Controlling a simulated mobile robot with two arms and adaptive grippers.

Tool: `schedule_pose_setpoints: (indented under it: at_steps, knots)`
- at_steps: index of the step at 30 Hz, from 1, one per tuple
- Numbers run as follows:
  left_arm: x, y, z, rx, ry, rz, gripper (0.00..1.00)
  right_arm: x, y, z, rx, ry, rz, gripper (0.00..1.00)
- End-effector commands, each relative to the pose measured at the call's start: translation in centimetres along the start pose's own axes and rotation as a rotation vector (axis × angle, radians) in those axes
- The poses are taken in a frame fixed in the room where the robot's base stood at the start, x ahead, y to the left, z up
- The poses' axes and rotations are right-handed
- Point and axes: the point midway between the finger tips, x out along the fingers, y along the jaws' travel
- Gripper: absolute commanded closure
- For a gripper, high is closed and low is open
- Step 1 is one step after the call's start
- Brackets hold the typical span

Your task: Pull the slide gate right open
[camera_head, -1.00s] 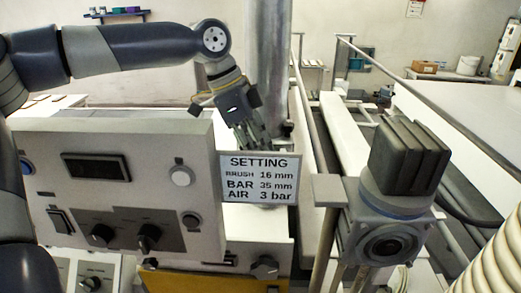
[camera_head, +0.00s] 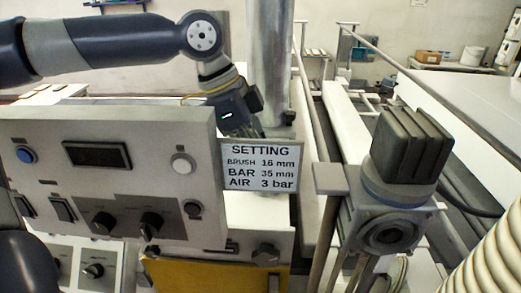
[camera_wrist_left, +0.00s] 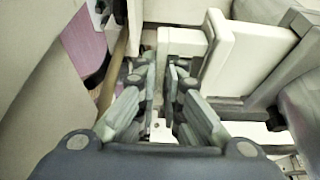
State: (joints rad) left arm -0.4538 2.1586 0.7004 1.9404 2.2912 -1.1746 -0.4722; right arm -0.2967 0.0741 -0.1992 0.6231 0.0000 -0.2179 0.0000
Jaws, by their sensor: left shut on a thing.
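My left gripper (camera_head: 250,132) comes down from the left behind the control panel and the setting sign. Its fingertips are mostly hidden there in the head view. In the left wrist view its fingers (camera_wrist_left: 160,78) are close together, with a narrow gap between them. A pale block (camera_wrist_left: 182,42) lies right at the fingertips and seems to be part of the slide gate. The gripped part itself is largely covered by the fingers, so its shape cannot be told. My right gripper is in neither view.
A grey control panel (camera_head: 110,170) with knobs and switches stands in front of the gripper. The setting sign (camera_head: 260,166) is at its right edge. A metal column (camera_head: 267,60) rises behind. A motor unit (camera_head: 411,145) and a ribbed hose (camera_head: 490,265) stand at right.

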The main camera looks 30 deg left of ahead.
Motion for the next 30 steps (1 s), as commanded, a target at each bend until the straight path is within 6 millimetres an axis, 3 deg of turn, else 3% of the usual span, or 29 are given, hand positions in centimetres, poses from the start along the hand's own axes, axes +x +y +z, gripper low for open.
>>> schedule_pose_setpoints:
  at_steps: [8,9,11,12,23,30]
  knots:
    - [0.0,0.1,-0.1,0.0,0.003,0.0,1.0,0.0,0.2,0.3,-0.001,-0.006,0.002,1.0]
    - [0.0,0.1,-0.1,0.0,0.003,0.0,0.87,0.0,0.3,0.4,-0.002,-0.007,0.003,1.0]
    - [0.0,0.1,-0.1,0.0,0.003,0.0,0.74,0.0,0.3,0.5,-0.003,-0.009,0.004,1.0]
    - [0.0,0.1,-0.1,0.0,0.002,0.0,0.72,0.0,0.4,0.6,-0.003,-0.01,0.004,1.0]
    - [-0.3,0.0,-0.1,0.0,0.002,-0.002,0.72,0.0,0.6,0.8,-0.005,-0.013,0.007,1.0]
    - [-4.1,-0.1,-0.2,0.0,0.006,-0.007,0.72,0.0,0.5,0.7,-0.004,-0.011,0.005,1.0]
